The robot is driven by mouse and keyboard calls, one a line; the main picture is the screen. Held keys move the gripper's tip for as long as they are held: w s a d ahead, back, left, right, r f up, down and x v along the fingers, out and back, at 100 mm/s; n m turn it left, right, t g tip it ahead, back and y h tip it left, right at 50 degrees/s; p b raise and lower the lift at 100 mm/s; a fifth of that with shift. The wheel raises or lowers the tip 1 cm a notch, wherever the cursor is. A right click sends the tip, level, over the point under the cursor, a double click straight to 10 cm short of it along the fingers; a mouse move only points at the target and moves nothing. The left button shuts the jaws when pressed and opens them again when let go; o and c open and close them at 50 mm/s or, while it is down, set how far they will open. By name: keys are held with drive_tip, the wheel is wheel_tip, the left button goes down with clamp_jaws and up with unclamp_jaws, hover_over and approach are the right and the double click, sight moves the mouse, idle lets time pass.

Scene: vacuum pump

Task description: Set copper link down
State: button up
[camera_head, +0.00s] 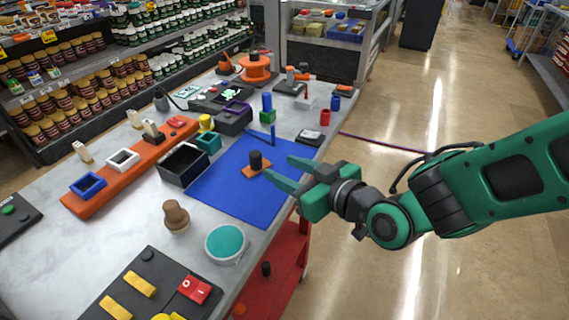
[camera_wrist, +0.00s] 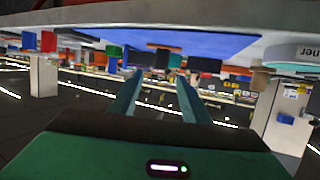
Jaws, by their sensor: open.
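The copper link (camera_head: 252,172) is a flat orange-brown plate with an upright dark knob (camera_head: 255,160). It lies on the blue mat (camera_head: 226,188), toward the mat's right side. In the wrist view, which looks upside down, the copper link (camera_wrist: 160,46) shows just beyond the fingertips, with its dark knob between their lines. My gripper (camera_head: 277,165) is open and empty, to the right of the link, its fingers pointing at the knob. My gripper also shows in the wrist view (camera_wrist: 157,72). The fingers appear clear of the knob.
A blue peg (camera_head: 273,135) stands at the mat's far edge, near a green block (camera_head: 267,116). A black open box (camera_head: 183,164) is left of the mat. A teal round container (camera_head: 227,243) and a brown knobbed piece (camera_head: 176,215) stand in front. The mat's front is clear.

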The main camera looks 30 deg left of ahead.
drive_tip(key=shift+s+d+r, duration=0.1)
drive_tip(key=shift+s+d, duration=0.05)
drive_tip(key=shift+d, duration=0.05)
drive_tip(key=w+d+f+m+t+h, duration=0.2)
drive_tip(key=w+d+m+h, duration=0.15)
drive_tip(key=w+d, duration=0.8)
drive_tip(key=w+d+m+h, duration=0.2)
drive_tip(key=d+m+h, duration=0.35)
drive_tip(key=d, duration=1.75)
drive_tip(key=s+d+m+g+h, duration=0.2)
drive_tip(key=s+d, duration=0.2)
drive_tip(key=d, duration=0.6)
drive_tip(key=s+d+m+g+h, duration=0.1)
drive_tip(key=s+d+m+h, duration=0.2)
drive_tip(key=d, duration=0.7)
drive_tip(key=s+d+m+g, duration=0.2)
drive_tip(key=s+d+m, duration=0.1)
drive_tip(key=s, duration=0.6)
drive_tip(key=s+d+r+m+g, duration=0.1)
drive_tip(key=s+d+m+g, duration=0.1)
drive_tip(key=s+d, duration=0.3)
drive_tip(key=s+m, duration=0.1)
drive_tip(key=s, duration=0.3)
drive_tip(key=shift+s+d+r+g+y, duration=0.15)
drive_tip(key=shift+s+r+g+y, duration=0.05)
drive_tip(key=shift+r+g+y, duration=0.1)
